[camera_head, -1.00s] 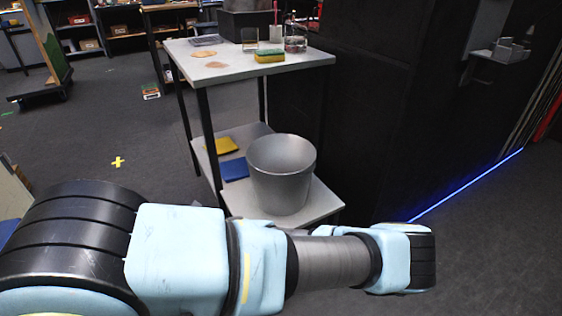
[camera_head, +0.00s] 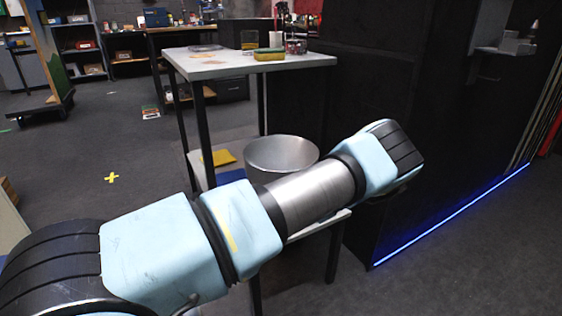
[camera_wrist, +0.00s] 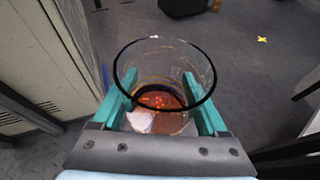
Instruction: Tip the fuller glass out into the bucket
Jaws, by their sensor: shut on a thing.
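A clear round glass (camera_wrist: 165,62) is held between the teal fingers of my gripper (camera_wrist: 162,108) in the wrist view. I look down into its open rim, and reddish-brown contents show low inside it. My gripper is shut on this glass; in the head view my arm hides the gripper. The grey metal bucket (camera_head: 281,153) stands on the lower shelf of the table in the head view, its lower part hidden behind my arm. Another glass (camera_head: 249,40) stands on the table top, too small to judge its level.
The white-topped table (camera_head: 220,67) carries a yellow-green sponge (camera_head: 268,54) and a clear container (camera_head: 296,46). A yellow cloth (camera_head: 218,158) lies on the lower shelf. A dark wall stands right of the table, with a blue light strip (camera_head: 450,215) along the floor.

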